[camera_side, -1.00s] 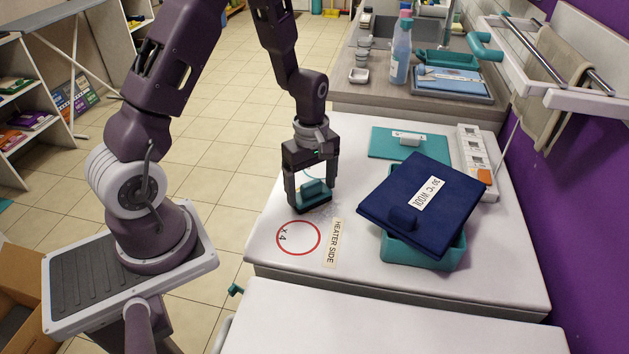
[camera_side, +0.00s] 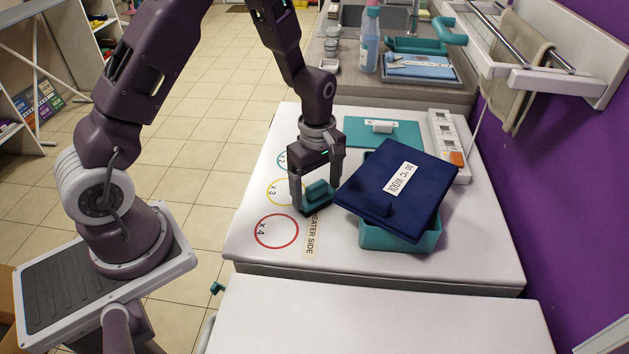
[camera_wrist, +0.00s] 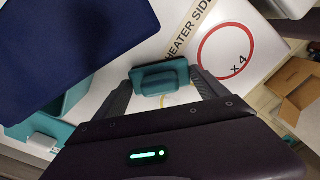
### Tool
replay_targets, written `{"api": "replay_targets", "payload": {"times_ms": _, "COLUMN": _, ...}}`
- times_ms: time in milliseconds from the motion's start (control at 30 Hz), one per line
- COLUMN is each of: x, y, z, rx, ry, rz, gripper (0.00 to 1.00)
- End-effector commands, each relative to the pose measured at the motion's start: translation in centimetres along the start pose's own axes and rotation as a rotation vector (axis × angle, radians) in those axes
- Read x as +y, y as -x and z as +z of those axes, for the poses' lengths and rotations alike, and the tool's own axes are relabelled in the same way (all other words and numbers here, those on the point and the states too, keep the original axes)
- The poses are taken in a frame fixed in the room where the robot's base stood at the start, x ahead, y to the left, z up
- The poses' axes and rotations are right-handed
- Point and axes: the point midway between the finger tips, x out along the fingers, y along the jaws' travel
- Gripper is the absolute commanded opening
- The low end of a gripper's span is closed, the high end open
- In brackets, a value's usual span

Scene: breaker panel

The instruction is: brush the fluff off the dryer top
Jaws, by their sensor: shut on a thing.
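My gripper (camera_side: 319,190) is shut on a teal brush (camera_side: 318,193) with a dark underside. The brush is down at the white dryer top (camera_side: 265,258), beside the "HEATER SIDE" label and left of the teal bin. In the wrist view the brush (camera_wrist: 160,78) sits between the two fingers of my gripper (camera_wrist: 165,88). I cannot make out any fluff on the dryer top now; the area under and behind the brush is partly hidden.
A teal bin (camera_side: 390,238) carries a tilted navy lid or folded item (camera_side: 400,190) marked "30°C WOOL", close right of my gripper. Coloured rings, including a red one marked x4 (camera_side: 276,231), lie left. A teal board (camera_side: 380,132) and white switch strip (camera_side: 447,147) are behind.

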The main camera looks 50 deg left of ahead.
Motion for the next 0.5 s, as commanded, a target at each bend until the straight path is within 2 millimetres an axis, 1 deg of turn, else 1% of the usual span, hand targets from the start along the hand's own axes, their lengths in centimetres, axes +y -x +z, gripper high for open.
{"api": "replay_targets", "payload": {"times_ms": 100, "x": -0.8, "y": 0.0, "z": -1.0, "rx": 0.001, "ry": 0.006, "rz": 0.000, "gripper": 0.45}}
{"api": "replay_targets", "payload": {"times_ms": 500, "x": -3.4, "y": 0.0, "z": -3.5, "rx": 0.000, "ry": 0.006, "rz": -0.002, "gripper": 0.45}}
